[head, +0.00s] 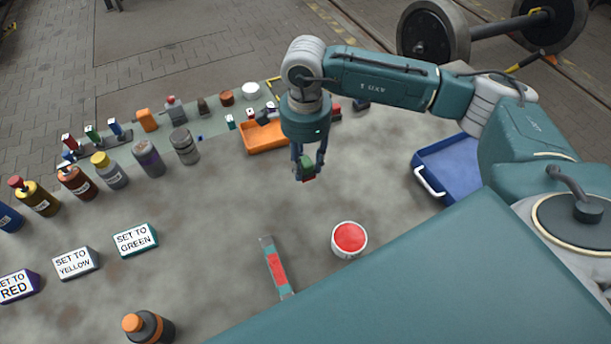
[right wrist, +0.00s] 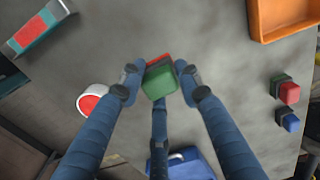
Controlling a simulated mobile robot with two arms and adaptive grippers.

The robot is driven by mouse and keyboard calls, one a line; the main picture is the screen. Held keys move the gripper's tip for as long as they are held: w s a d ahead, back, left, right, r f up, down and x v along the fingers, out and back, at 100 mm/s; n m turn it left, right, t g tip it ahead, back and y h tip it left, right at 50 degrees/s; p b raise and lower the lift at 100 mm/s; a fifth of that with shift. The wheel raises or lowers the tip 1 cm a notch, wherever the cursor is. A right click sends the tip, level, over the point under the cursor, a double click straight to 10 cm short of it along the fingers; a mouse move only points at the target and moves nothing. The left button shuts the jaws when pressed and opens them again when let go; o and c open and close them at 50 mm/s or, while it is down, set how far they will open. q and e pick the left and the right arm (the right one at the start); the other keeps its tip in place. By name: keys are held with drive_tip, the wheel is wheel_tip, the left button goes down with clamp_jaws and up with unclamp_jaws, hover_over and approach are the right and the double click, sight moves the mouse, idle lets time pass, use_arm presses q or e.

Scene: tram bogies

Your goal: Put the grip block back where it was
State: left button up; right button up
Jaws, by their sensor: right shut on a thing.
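My right gripper (head: 309,176) points down over the middle of the table. It is shut on a small block, the grip block (head: 307,166), green with a red part at its lower end. Where the block stood before is not shown. My left gripper is not in view.
An orange tray (head: 268,138) lies behind the gripper. A blue tray (head: 455,172) is at right. A red-topped pot (head: 349,238) and a red-striped bar (head: 276,267) lie in front. Several bottles and a SET TO GREEN sign (head: 135,239) stand left. The table's middle is clear.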

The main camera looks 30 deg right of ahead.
sight(305, 171)
wheel_tip(305, 171, down, 3)
drive_tip(key=shift+f+p, duration=0.15)
drive_tip(key=shift+p, duration=0.15)
wheel_tip(305, 171, down, 4)
drive_tip(key=shift+f+p, duration=0.1)
drive_tip(key=shift+p, duration=0.5)
drive_tip(key=shift+f, duration=0.15)
drive_tip(key=shift+f+b, duration=0.15)
drive_tip(key=shift+b, duration=0.2)
drive_tip(key=o, duration=1.1)
drive_tip(key=shift+r, duration=0.2)
